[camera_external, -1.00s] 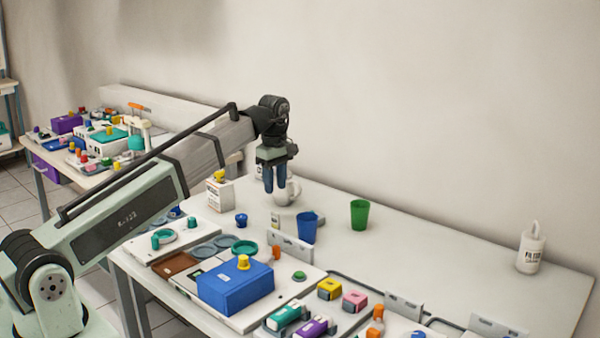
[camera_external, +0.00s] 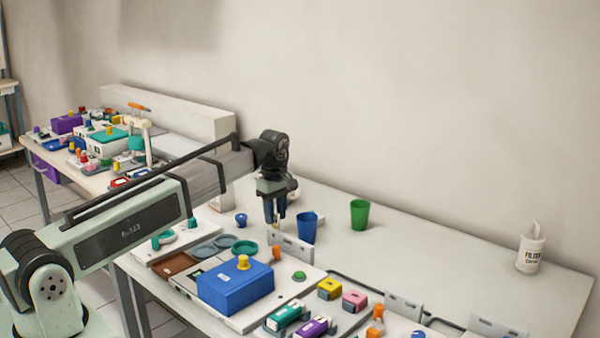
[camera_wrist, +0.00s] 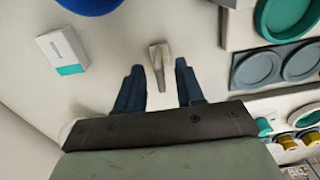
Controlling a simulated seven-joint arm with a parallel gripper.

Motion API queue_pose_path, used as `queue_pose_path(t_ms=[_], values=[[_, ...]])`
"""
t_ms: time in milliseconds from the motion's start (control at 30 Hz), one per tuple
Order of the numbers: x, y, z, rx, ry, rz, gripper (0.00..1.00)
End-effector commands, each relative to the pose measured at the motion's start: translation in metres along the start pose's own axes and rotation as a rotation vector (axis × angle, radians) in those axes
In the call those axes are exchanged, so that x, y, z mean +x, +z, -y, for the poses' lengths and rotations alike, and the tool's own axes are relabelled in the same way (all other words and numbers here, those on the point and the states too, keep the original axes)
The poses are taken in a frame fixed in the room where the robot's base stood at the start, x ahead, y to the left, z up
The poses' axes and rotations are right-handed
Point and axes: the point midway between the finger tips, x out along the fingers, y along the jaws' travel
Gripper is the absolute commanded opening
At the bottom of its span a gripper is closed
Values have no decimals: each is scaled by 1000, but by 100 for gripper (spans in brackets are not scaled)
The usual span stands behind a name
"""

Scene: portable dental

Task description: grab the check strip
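My gripper (camera_external: 275,218) points down over the table, left of the blue cup (camera_external: 307,226). In the wrist view my gripper (camera_wrist: 158,68) is open, its two dark blue fingers apart. A narrow pale grey-beige piece (camera_wrist: 160,66), which looks like the check strip, shows between the fingertips, with a gap on each side. In the external view a small yellowish bit shows by the fingertips; I cannot tell if it is the same piece.
The blue cup's edge (camera_wrist: 90,4) and a white-and-teal box (camera_wrist: 62,51) lie left in the wrist view. Grey dishes (camera_wrist: 257,69) and a teal dish (camera_wrist: 287,14) are right. A green cup (camera_external: 359,214) stands further right outside; the back right tabletop is mostly clear.

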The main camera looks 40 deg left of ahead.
Motion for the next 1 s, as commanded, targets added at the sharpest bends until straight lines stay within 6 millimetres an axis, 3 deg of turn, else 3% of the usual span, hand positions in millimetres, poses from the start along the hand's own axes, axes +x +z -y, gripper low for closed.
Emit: queue_pose_path(t_ms=[200,500,867,1000], values=[[25,0,1,0,-1,0,37],[28,0,0,0,1,0,36],[28,0,0,0,1,0,2],[28,0,0,0,1,0,0]])
